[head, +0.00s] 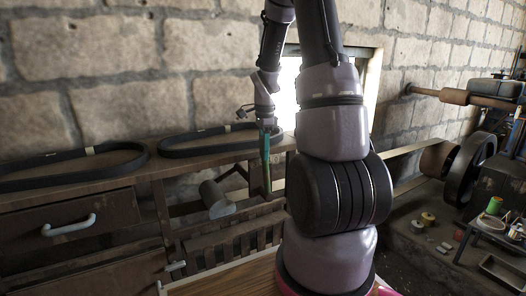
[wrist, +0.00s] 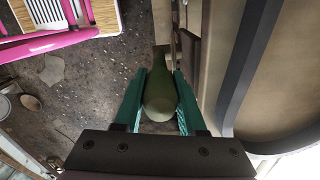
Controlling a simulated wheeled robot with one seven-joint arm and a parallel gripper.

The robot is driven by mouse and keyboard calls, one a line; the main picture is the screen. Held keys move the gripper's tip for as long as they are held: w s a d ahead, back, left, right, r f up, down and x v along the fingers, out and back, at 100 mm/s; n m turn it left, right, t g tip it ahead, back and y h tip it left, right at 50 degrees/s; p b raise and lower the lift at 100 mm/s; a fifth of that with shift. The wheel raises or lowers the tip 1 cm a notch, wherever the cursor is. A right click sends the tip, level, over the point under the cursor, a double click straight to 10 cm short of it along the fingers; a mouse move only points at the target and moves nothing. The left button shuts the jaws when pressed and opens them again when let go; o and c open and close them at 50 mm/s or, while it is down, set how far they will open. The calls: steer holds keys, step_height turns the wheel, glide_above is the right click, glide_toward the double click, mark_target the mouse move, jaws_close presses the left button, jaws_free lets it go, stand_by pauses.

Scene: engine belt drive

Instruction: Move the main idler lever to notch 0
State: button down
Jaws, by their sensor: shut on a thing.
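In the wrist view, a dark green, bottle-shaped lever grip (wrist: 160,103) stands between the two teal fingers of my gripper (wrist: 160,76). The fingers are shut on its sides. In the head view, my gripper (head: 266,178) points down at the front edge of the bench, by an upright wooden post. The grip is hard to tell from the fingers there. I cannot read any notch or label, and the lower part of the lever is hidden, so its notch position cannot be told.
Black belts (head: 75,181) lie on the wooden bench at left. A grey cylinder (head: 217,201) sticks out below the bench top. A dark wheel (head: 474,168) and a small table with a green spool (head: 494,205) are at right. My arm blocks the middle of the head view.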

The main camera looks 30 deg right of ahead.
steer(key=d+y, duration=0.4)
steer(key=d, duration=0.4)
steer(key=shift+w+f+y, duration=0.15)
steer(key=shift+f+y, duration=0.25)
steer(key=c, duration=0.5)
jaws_free()
steer(key=shift+d, duration=0.1)
steer(key=v, duration=1)
steer(key=shift+r, duration=0.35)
steer(key=shift+w+d, duration=0.1)
